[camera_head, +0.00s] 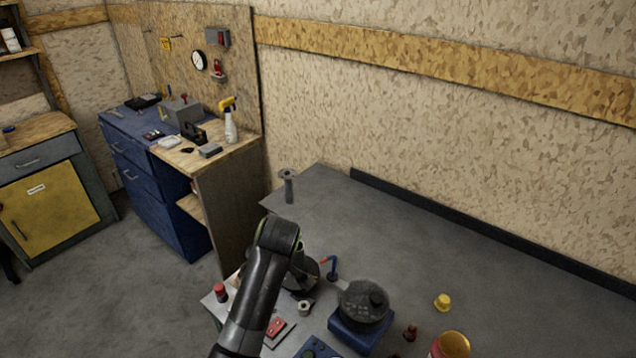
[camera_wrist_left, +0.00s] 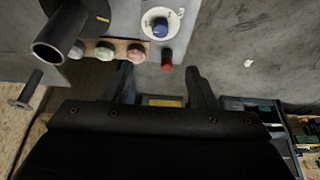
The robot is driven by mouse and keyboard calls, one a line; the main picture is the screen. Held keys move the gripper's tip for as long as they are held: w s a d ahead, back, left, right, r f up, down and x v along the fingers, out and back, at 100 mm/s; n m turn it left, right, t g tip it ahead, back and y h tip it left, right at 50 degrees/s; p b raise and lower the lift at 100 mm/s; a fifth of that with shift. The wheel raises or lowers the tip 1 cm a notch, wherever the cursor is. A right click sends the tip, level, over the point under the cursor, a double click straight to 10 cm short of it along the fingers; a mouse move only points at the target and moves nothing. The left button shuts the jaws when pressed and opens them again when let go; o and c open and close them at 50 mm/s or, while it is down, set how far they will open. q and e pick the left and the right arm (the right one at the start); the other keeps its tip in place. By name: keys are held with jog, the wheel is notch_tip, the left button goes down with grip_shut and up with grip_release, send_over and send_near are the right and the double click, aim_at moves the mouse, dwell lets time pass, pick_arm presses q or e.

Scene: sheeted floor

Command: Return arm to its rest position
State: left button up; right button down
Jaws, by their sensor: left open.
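My right gripper is in neither view.
A wooden workbench (camera_head: 232,152) stands behind left. The table's back right is clear.

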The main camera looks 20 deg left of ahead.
pick_arm(q)
jog(key=s+a+f+m+t+h, duration=0.1)
jog(key=s+a+f+m, duration=0.15)
jog(key=s+m, duration=0.8)
jog(key=s+a+f+m+t+h, duration=0.1)
jog(key=s+a+f+m, duration=0.15)
jog(key=s, duration=1.45)
notch_tip(320, 180, down, 31)
jog(key=g+b, duration=0.1)
jog(key=b, duration=0.5)
jog(key=s+f+b, duration=0.2)
jog(key=s+f, duration=0.5)
jog(key=f, duration=0.4)
jog(key=s+f+g+h+b, duration=0.1)
jog(key=s+f+b, duration=0.2)
jog(key=s+f, duration=0.5)
notch_tip(320, 180, down, 3)
jog(key=shift+s+d+r+g+b, duration=0.15)
jog(key=shift+s+d+g+b, duration=0.05)
jog(key=shift+d+g+b, duration=0.15)
